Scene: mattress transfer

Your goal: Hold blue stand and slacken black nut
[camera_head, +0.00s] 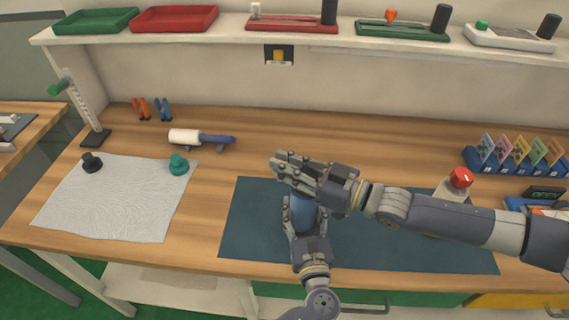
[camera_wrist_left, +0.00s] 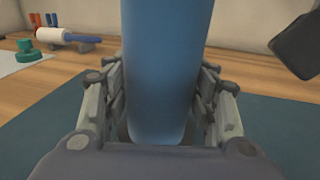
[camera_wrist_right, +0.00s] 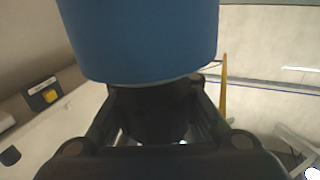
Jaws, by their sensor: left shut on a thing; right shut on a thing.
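The blue stand (camera_head: 302,212) is upright on the dark blue mat (camera_head: 255,215). My left gripper (camera_head: 303,222) is shut around the stand's lower body; the left wrist view shows the blue cylinder (camera_wrist_left: 165,70) between both fingers. My right gripper (camera_head: 290,172) comes in from the right, above the left one, and is at the stand's top. In the right wrist view the blue body (camera_wrist_right: 145,40) fills the upper middle and the black nut (camera_wrist_right: 155,120) sits between the fingers, which are shut on it. In the head view the nut is hidden behind my right gripper.
A white cloth (camera_head: 120,205) with a black knob (camera_head: 91,163) and a teal knob (camera_head: 178,165) lies at the left. A white roller (camera_head: 186,137) lies behind it. A red-capped bottle (camera_head: 457,186) stands behind my right arm. A shelf (camera_head: 220,36) with trays runs along the back.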

